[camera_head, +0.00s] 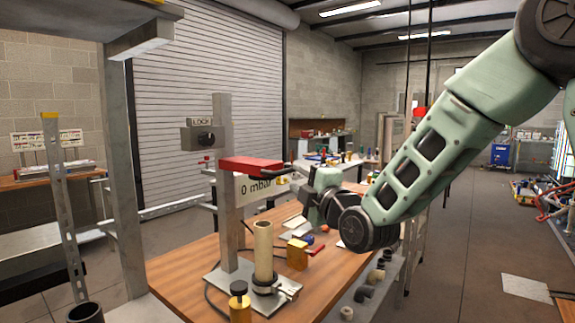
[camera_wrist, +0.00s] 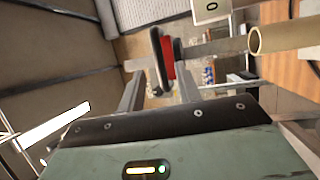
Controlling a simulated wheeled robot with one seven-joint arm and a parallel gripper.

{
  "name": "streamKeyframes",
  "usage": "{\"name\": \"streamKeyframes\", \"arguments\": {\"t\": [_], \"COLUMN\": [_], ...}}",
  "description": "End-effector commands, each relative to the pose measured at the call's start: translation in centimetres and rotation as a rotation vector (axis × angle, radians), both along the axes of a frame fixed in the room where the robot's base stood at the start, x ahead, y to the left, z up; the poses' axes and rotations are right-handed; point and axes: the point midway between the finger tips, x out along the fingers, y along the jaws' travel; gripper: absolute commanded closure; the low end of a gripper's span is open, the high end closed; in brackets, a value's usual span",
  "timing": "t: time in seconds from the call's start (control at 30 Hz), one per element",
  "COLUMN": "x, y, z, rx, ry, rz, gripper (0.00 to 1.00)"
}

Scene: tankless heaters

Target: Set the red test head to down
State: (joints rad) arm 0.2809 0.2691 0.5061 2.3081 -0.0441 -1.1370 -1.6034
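The red test head (camera_head: 250,164) is a flat red block on the grey upright post (camera_head: 228,215), high above the beige tube (camera_head: 263,250). A "0 mbar" display plate (camera_head: 257,187) sits just under it. My gripper (camera_head: 282,173) reaches in from the right at the head's height, close to its right end. In the wrist view the red head (camera_wrist: 167,56), with black parts beside it, shows beyond and between the spread fingers of my gripper (camera_wrist: 158,80). The fingers are apart; contact is not clear. The tube (camera_wrist: 285,36) lies to the right there.
A box with a black round part (camera_head: 204,139) and a "LOCK" sign is on the post. A grey frame post (camera_head: 122,180) stands left.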

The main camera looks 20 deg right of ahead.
Motion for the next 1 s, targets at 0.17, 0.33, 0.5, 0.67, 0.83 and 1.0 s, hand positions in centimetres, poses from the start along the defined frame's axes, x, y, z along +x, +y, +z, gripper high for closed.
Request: {"name": "streamKeyframes", "arguments": {"t": [0.17, 0.33, 0.5, 0.67, 0.83, 1.0], "x": [3.2, 4.9, 5.5, 5.5, 5.5, 5.5], "y": [0.7, 1.1, 1.3, 1.3, 1.3, 1.3], "z": [0.7, 0.9, 1.0, 0.9, 1.0, 0.9], "rx": [0.002, 0.0, 0.0, -0.001, -0.001, -0.001], "ry": [0.001, 0.001, 0.001, 0.001, 0.001, 0.0], "rz": [0.0, 0.0, 0.001, 0.001, 0.001, 0.001], "gripper": [0.66, 0.66, 0.66, 0.66, 0.94, 1.0]}}
